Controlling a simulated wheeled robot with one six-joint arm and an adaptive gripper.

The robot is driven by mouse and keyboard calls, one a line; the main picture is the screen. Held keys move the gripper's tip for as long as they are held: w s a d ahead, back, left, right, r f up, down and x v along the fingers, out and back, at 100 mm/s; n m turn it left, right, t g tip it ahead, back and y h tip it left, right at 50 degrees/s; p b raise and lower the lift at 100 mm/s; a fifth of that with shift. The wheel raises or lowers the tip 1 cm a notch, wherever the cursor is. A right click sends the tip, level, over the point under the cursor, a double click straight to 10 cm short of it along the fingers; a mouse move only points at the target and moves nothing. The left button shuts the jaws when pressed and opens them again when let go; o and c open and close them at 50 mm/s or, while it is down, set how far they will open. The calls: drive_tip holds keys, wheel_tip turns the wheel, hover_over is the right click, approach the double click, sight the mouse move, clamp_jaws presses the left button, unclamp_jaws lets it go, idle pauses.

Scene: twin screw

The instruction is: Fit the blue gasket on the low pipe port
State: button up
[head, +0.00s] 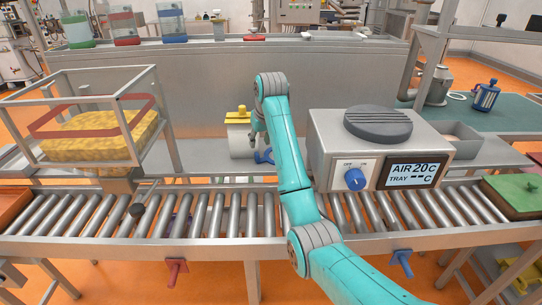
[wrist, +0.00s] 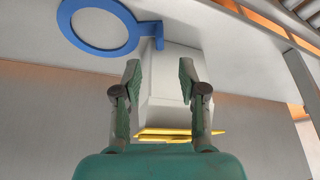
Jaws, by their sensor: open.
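In the wrist view a flat blue ring with a short tab, which looks like the gasket (wrist: 75,40), is at the upper left. Its tab points right and lies beyond my fingertips; the ring is not between them. My gripper (wrist: 160,75) is open and empty, its two fingers apart in front of a pale grey block-like body (wrist: 172,85). My arm hides my fingers there. I cannot tell which part is the low pipe port.
A roller conveyor (head: 220,212) runs across the front. A grey box with a blue knob and display (head: 335,150) stands right of my arm. A framed bin with yellow contents (head: 100,130) stands left. A long metal wall (head: 190,80) is behind.

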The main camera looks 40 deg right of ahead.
sight(258, 154)
drive_tip(key=shift+x, duration=3.75)
drive_tip(key=shift+s+f, duration=0.1)
drive_tip(key=shift+s, duration=0.1)
clamp_jaws()
